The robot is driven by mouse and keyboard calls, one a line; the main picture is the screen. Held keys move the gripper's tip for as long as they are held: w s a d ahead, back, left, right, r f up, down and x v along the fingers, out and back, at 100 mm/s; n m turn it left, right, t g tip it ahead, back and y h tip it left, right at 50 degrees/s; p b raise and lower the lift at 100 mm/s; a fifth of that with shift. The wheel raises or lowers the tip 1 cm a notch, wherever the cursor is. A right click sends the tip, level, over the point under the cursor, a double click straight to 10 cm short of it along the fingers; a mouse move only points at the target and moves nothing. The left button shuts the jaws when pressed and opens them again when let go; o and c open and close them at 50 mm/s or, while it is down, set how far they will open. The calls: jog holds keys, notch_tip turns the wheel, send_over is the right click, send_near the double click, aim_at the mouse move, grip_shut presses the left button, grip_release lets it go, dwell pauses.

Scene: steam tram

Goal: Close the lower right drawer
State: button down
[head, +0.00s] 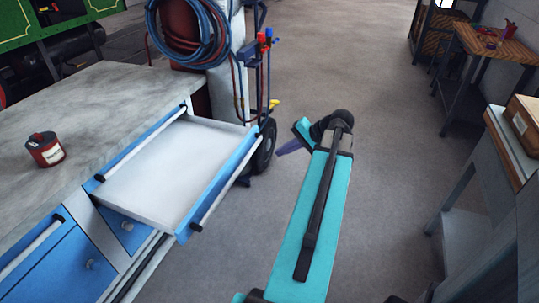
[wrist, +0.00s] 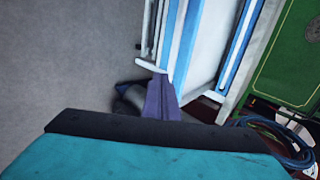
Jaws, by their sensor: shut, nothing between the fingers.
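The lower right drawer (head: 160,172) stands pulled out from the workbench in the head view, empty, with a pale inside. Its blue front (head: 222,182) carries a long grey bar handle (head: 212,208). In the wrist view the drawer's inside (wrist: 208,42) and handle (wrist: 150,28) show at top centre. My gripper (head: 280,151) is right of the drawer front in the head view, apart from it, partly hidden by my teal wrist. In the wrist view its purple fingers (wrist: 161,78) are together and empty, pointing toward the handle's near end; the wrist view does not settle contact.
A closed upper drawer (head: 135,150) sits above the open one. A red tin (head: 45,150) stands on the worktop (head: 95,105). A hand truck with hoses and a black wheel (head: 265,148) stands behind the drawer. Benches line the right side; the floor (head: 360,70) between is clear.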

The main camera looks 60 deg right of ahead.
jog(key=w+r+x, duration=0.1)
jog(key=r+x, duration=0.1)
jog(key=x, duration=1)
jog(key=shift+w+a+f, duration=0.2)
jog(key=shift+w+a, duration=0.05)
jog(key=shift+w, duration=0.2)
